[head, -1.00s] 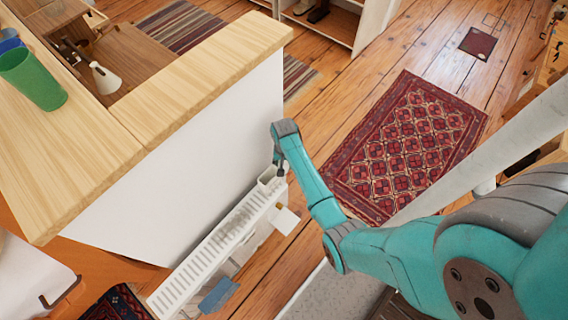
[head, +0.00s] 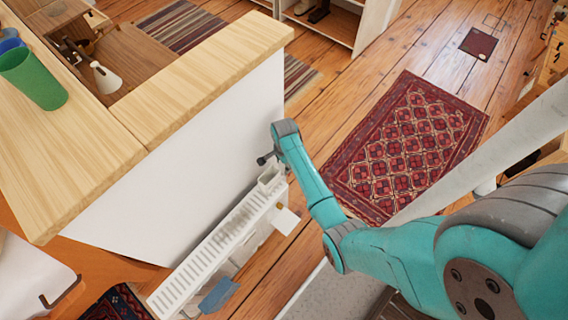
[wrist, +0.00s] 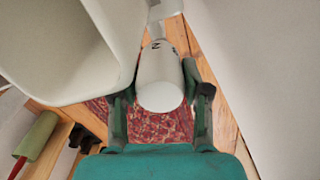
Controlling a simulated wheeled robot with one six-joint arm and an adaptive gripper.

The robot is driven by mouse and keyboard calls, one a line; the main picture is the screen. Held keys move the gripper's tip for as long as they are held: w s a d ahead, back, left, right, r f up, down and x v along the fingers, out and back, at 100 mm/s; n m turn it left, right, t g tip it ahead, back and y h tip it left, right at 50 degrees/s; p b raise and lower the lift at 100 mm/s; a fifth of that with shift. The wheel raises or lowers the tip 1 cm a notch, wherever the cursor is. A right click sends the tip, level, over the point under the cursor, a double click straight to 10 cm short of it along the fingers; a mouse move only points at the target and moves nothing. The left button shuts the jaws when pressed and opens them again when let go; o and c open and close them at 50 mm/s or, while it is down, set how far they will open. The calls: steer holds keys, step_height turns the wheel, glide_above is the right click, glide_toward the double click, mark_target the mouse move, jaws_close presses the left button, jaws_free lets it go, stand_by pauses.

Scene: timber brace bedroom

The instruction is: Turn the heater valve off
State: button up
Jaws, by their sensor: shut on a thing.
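The white, rounded heater valve knob (wrist: 160,78) stands between my two fingers in the wrist view, with small dark marks on its side. My gripper (wrist: 162,98) is shut on it, one finger on each side. In the head view my gripper (head: 268,158) is at the far end of the white slatted heater (head: 205,262), close to the white partition. The knob itself cannot be made out in the head view. The finger contact is partly hidden in the wrist view.
The white partition (head: 190,165) with a wooden top (head: 200,75) rises beside the heater. A green cup (head: 35,82) stands on the wood at left. A red patterned rug (head: 405,145) lies on the open floor at right.

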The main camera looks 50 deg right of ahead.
steer(key=shift+m, duration=1.1)
steer(key=o, duration=1.1)
steer(key=shift+o, duration=0.2)
steer(key=shift+r, duration=0.1)
step_height(320, 180, up, 12)
steer(key=shift+s, duration=0.1)
